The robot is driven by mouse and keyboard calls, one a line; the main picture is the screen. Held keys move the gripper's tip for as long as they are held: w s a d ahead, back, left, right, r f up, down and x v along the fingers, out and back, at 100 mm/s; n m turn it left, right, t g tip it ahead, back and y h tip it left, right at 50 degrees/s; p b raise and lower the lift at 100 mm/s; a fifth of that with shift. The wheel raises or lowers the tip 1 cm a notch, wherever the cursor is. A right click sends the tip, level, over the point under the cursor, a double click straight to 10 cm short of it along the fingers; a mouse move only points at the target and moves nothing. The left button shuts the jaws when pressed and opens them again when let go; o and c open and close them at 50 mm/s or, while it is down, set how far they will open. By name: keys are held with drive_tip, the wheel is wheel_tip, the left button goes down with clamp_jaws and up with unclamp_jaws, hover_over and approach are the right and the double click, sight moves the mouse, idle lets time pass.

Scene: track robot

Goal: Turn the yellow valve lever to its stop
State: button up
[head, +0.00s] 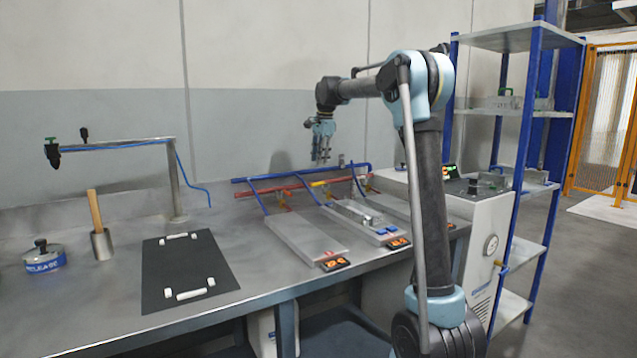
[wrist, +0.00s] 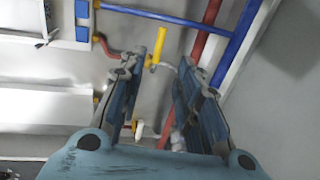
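The yellow valve lever (wrist: 161,46) shows in the wrist view between my fingertips in the picture, as a short yellow bar beside a red pipe. A yellow part (head: 319,184) on the pipes also shows in the head view, small. My gripper (head: 321,160) hangs fingers down above the pipes at the back of the bench. In the wrist view my gripper (wrist: 167,68) is open, one finger on each side of the lever. I see no clear contact; the depth between fingertips and lever is hard to judge.
A red pipe (wrist: 199,38) and a blue pipe (wrist: 165,16) run close to the fingers. A second yellow fitting (wrist: 127,132) lies lower. On the bench are grey units with displays (head: 335,264), a black mat (head: 189,270) and a mallet (head: 99,225). A shelf (head: 512,104) stands right.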

drive_tip(key=f, duration=0.3)
drive_tip(key=w+f, duration=0.1)
drive_tip(key=f, duration=0.2)
drive_tip(key=a+f, duration=0.1)
drive_tip(key=f, duration=0.2)
drive_tip(key=shift+w+f, duration=0.3)
drive_tip(key=shift+f, duration=0.1)
clamp_jaws()
